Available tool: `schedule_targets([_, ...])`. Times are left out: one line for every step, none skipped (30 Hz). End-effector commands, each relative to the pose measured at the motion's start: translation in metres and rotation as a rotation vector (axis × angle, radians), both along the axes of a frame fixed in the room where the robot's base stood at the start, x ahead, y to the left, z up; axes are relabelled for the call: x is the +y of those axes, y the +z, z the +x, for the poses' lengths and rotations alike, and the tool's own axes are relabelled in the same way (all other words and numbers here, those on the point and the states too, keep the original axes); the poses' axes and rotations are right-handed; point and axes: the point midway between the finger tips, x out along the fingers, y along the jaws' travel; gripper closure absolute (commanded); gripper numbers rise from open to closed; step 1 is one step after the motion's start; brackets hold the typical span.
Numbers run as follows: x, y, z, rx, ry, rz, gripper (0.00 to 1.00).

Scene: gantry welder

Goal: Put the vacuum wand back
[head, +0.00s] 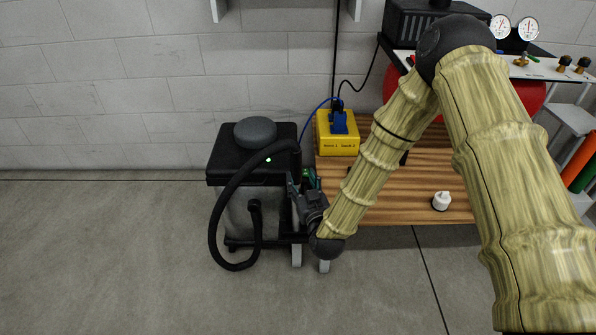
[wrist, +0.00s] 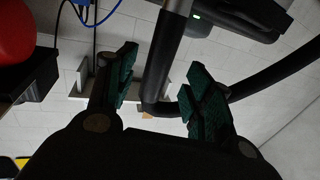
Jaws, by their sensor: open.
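The vacuum (head: 228,165) has a black lid, a round grey top and a green light, and stands on the floor by the wall. A black hose (head: 217,225) loops down its front and rises to a short bent black end (head: 256,208). My gripper (head: 301,181) is at the vacuum's right side. In the wrist view my gripper (wrist: 163,60) is open, with a bent black tube (wrist: 166,55), which looks like the vacuum wand or its hose, between its fingers. I cannot tell whether they touch it. The vacuum's lit part also shows there (wrist: 235,20).
A slatted wooden bench (head: 400,205) stands right of the vacuum. It carries a yellow box (head: 338,146) with a blue plug and a small white bottle (head: 441,202). A red tank (head: 512,95) with gauges is behind my arm. The floor at left is clear.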

Motion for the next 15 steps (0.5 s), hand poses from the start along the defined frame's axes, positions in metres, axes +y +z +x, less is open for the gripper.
schedule_targets([-0.002,0.000,-0.010,0.004,0.001,-0.001,0.48])
schedule_targets([-0.004,0.000,-0.015,0.003,0.001,-0.001,0.48])
schedule_targets([-0.006,0.000,-0.022,0.004,0.001,-0.001,0.48])
schedule_targets([-0.007,0.000,-0.026,0.003,0.001,-0.001,0.48])
schedule_targets([-0.008,0.001,-0.030,0.002,0.001,-0.001,0.48])
schedule_targets([-0.009,0.000,-0.036,0.003,0.001,-0.001,0.48])
schedule_targets([-0.010,0.000,-0.039,0.003,0.001,-0.001,0.48])
schedule_targets([-0.011,0.000,-0.043,0.001,0.001,0.000,0.48])
schedule_targets([-0.012,0.000,-0.046,0.002,0.001,-0.001,0.48])
schedule_targets([-0.013,0.000,-0.049,0.002,0.001,-0.001,0.48])
schedule_targets([-0.013,0.000,-0.051,0.002,0.001,-0.001,0.48])
schedule_targets([-0.014,0.000,-0.053,0.001,0.001,0.000,0.48])
schedule_targets([-0.014,0.000,-0.054,0.001,0.001,0.000,0.48])
schedule_targets([-0.015,0.000,-0.055,0.000,0.001,0.000,0.48])
schedule_targets([-0.015,0.000,-0.056,0.000,0.001,0.000,0.48])
